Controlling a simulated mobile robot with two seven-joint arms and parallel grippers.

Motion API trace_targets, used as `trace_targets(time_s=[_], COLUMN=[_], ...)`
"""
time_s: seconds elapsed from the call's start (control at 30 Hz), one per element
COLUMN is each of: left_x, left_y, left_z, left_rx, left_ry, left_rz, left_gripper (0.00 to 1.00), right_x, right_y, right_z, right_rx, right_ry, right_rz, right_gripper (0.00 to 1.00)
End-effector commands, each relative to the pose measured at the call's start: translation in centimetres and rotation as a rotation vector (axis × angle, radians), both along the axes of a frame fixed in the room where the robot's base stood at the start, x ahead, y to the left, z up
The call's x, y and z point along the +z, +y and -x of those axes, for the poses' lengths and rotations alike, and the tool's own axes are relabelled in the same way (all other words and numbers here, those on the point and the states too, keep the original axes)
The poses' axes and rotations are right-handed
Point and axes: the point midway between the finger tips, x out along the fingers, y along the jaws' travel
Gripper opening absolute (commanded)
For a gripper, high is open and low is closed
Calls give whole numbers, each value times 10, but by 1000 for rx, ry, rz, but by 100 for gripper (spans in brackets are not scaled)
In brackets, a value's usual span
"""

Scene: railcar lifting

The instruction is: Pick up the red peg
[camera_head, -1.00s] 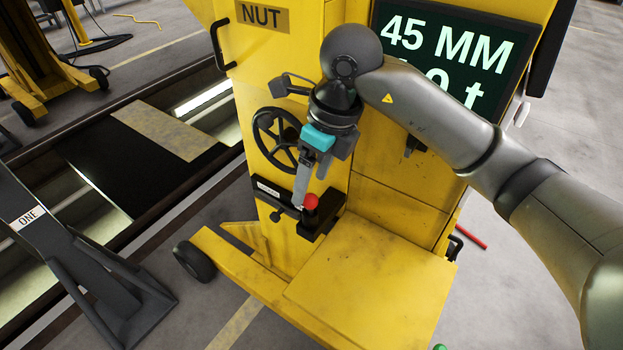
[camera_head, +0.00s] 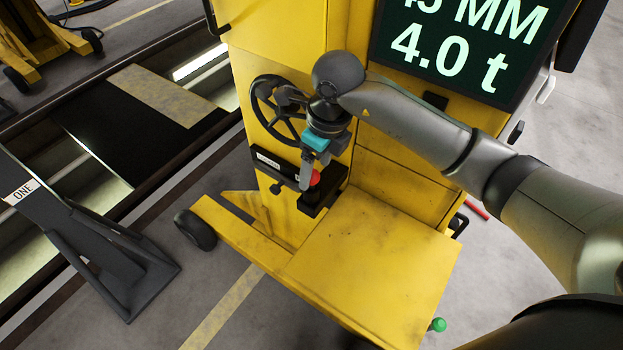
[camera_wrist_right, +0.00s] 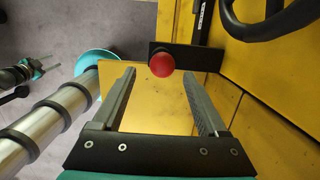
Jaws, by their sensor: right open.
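The red peg shows as a round red head (camera_head: 315,177) at a black bracket (camera_head: 326,199) on the front of the yellow machine. In the right wrist view the red head (camera_wrist_right: 161,65) is seen between and just beyond my fingertips. Any shaft below the head is hidden. My right gripper (camera_head: 306,182) is open and points down at the bracket, its fingers overlapping the head's left edge in the head view. In the right wrist view its two fingers (camera_wrist_right: 158,76) stand wide apart with nothing held.
A black handwheel (camera_head: 275,108) is close behind my right wrist. A yellow ledge (camera_head: 375,260) lies in front of the bracket. A screen (camera_head: 465,45) is on the machine's upper right. A grey stand (camera_head: 100,245) marked ONE is at the left. A red bar (camera_head: 477,210) lies behind the machine.

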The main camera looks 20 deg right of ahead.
Motion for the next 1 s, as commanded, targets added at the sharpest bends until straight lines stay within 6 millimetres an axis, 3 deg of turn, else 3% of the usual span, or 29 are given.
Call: trace_targets(time_s=[0.3,0.6,1.0], left_x=[0,0,0], left_y=[0,1,1], left_z=[0,7,8], left_rx=[2,2,2], left_ry=[0,12,13], left_rz=[-1,-1,-2], left_gripper=[50,50,50], right_x=[-42,-45,-44], right_y=[4,4,4], right_z=[-8,-9,-9], right_rx=[0,1,1], right_ry=[3,1,1], right_rz=[0,0,0], right_gripper=[76,75,30])
